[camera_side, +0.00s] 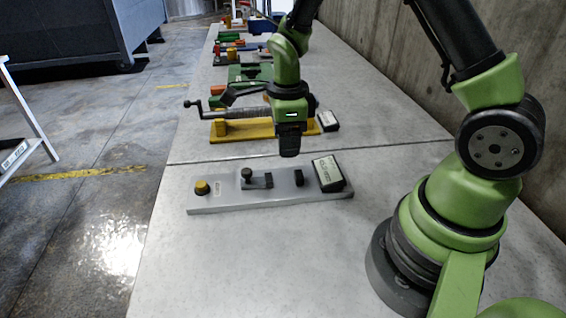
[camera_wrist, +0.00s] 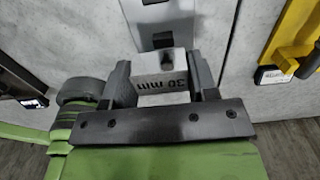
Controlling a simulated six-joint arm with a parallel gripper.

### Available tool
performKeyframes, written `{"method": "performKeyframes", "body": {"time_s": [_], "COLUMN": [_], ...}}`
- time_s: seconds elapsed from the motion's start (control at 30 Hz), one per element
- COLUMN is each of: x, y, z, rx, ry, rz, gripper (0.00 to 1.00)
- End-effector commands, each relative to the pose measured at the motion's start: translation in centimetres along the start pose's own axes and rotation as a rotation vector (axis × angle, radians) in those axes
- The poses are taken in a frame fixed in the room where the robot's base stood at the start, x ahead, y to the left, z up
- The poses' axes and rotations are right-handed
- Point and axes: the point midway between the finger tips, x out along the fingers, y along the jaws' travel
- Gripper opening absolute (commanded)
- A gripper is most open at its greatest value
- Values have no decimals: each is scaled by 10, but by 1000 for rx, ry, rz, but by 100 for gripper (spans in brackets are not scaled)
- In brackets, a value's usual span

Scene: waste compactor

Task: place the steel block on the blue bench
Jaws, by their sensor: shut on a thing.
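My gripper (camera_side: 289,150) points down just beyond the far edge of the near grey bench, between it and the yellow bench. In the side view the block is hidden by the gripper.
The near grey bench (camera_side: 225,203) carries a yellow-topped knob, black parts and a label box. The yellow bench (camera_side: 262,130) with a hand crank stands behind my gripper. Green and orange benches line the table towards the back. A concrete wall is on the right.

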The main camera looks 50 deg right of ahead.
Motion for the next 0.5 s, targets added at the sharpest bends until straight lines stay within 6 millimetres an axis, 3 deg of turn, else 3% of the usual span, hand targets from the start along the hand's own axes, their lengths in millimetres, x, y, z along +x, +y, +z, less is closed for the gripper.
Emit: {"method": "performKeyframes", "body": {"time_s": [0.17, 0.3, 0.5], "x": [-8, -4, 1], "y": [23, 63, 117], "z": [22, 51, 77], "rx": [-145, -373, -657], "ry": [0, 1, 0], "rz": [0, 2, 1], "gripper": [19, 19, 19]}}
